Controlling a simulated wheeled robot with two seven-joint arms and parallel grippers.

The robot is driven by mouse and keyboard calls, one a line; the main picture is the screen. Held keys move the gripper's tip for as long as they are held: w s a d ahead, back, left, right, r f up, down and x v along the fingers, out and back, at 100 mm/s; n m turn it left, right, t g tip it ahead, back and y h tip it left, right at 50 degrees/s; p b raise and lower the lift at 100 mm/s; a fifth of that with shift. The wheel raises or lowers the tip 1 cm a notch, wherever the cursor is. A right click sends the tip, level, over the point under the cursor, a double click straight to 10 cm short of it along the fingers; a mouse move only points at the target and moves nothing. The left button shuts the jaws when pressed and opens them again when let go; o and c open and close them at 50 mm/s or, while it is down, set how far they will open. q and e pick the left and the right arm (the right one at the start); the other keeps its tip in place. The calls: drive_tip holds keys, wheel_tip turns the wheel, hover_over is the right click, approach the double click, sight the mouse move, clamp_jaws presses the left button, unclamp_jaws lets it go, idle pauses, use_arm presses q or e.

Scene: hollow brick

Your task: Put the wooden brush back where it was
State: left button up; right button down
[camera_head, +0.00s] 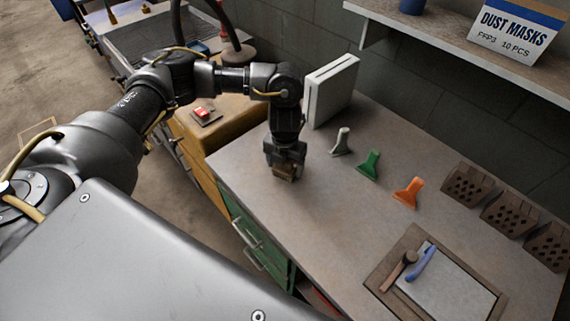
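My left gripper (285,164) points straight down over the left part of the grey bench top (330,205). A small brown block, seemingly the wooden brush (284,174), shows between and below its fingertips, and the gripper looks shut on it. Most of the brush is hidden by the fingers. I cannot tell whether its underside touches the bench. My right gripper is not in view.
White (341,143), green (369,165) and orange (408,193) tools stand in a row. Perforated brown bricks (467,185) line the wall. A framed board (448,283) at the front right holds a brown-handled tool (400,269) and a blue one (421,262). A white case (331,90) stands behind my gripper.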

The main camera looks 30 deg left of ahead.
use_arm(q)
drive_tip(key=shift+o, duration=0.6)
drive_tip(key=shift+r, duration=0.1)
drive_tip(key=shift+r, duration=0.3)
wheel_tip(320, 180, up, 12)
drive_tip(key=shift+f, duration=0.15)
